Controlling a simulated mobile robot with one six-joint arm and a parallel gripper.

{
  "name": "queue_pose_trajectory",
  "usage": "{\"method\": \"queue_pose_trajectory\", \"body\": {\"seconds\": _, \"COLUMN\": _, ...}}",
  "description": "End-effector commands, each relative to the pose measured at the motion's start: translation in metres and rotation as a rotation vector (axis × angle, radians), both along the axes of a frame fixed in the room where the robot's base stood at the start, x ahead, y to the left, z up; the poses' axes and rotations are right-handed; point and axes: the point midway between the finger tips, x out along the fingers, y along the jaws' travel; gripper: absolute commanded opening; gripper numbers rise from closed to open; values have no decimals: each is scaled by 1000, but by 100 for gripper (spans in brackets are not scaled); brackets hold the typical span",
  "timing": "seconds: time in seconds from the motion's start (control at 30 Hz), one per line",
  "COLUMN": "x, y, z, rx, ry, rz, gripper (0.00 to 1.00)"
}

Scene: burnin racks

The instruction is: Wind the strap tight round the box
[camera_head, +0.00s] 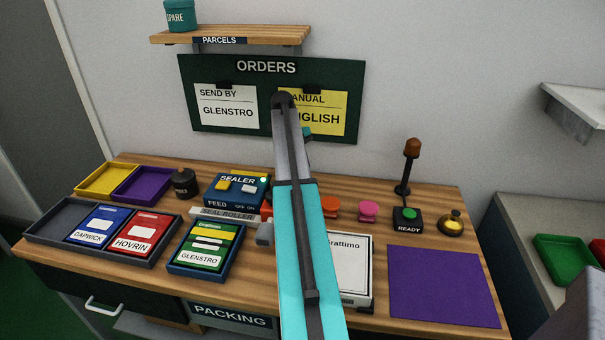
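A white box (352,268) with printed lettering ending in "rattimo" lies on the wooden packing bench. My teal and grey arm crosses in front of it and hides its left part. I cannot make out a strap on the part of the box that shows. My gripper is not visible; the arm hides what is behind it. A small grey block-like part (264,233) shows at the arm's left edge, and I cannot tell what it belongs to.
A blue sealer (237,189) and seal roller (228,214) stand left of the arm. Labelled packs lie in a dark tray (52,216). Orange (330,204) and pink (368,209) items, a ready-button post (407,218) and a bell (451,225) stand behind. A purple mat (442,286) lies bare at right.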

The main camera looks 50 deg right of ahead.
Motion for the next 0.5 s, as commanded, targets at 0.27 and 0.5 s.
{"method": "queue_pose_trajectory", "body": {"seconds": 0.27, "x": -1, "y": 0, "z": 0, "rx": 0, "ry": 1, "rz": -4, "gripper": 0}}
{"method": "queue_pose_trajectory", "body": {"seconds": 0.5, "x": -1, "y": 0, "z": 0, "rx": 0, "ry": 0, "rz": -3, "gripper": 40}}
